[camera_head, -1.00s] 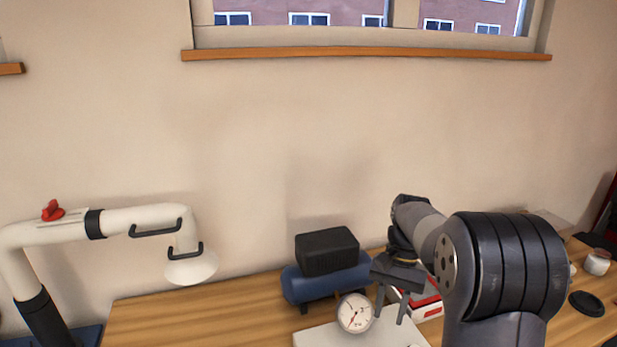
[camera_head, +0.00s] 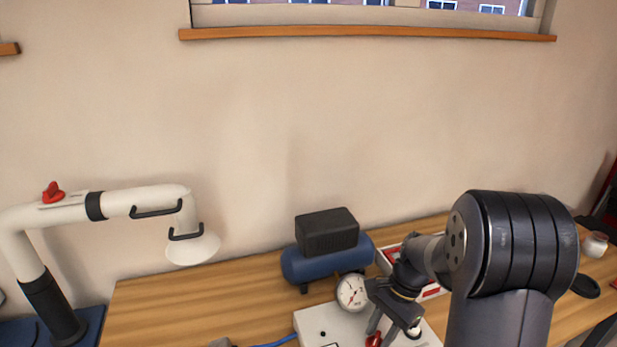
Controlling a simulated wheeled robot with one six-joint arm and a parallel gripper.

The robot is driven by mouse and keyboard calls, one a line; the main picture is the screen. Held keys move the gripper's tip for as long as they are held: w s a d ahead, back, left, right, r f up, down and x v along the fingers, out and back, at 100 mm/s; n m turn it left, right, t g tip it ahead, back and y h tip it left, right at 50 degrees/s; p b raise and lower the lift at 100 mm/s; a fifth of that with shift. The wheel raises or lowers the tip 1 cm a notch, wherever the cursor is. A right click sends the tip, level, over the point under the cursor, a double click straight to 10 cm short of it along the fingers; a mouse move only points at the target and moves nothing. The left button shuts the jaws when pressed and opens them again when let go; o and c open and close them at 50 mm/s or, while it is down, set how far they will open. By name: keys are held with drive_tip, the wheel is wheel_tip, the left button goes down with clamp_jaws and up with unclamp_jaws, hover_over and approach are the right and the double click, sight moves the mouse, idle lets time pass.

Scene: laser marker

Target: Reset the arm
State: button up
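My arm reaches in from the lower right. My gripper (camera_head: 384,334) points down over the white control box (camera_head: 318,324), right of and below the round pressure gauge (camera_head: 352,291). Its two fingers stand apart, with a small red knob (camera_head: 374,341) showing at the near finger's tip. Whether a finger touches that knob I cannot tell. Nothing is visibly held between the fingers. My forearm hides part of the box's right side and the table behind it.
A blue compressor (camera_head: 322,264) with a black top stands behind the box. A red and white tray (camera_head: 389,257) lies partly behind my arm. A white extraction arm (camera_head: 150,197) stands at left. A jar (camera_head: 595,244) and black disc (camera_head: 585,287) lie at right. The table's left part (camera_head: 190,300) is clear.

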drive_tip(key=m+t+b, duration=0.1)
drive_tip(key=m, duration=0.2)
drive_tip(key=shift+s+m+y, duration=0.15)
drive_tip(key=shift+m+y, duration=0.15)
drive_tip(key=shift+m, duration=0.1)
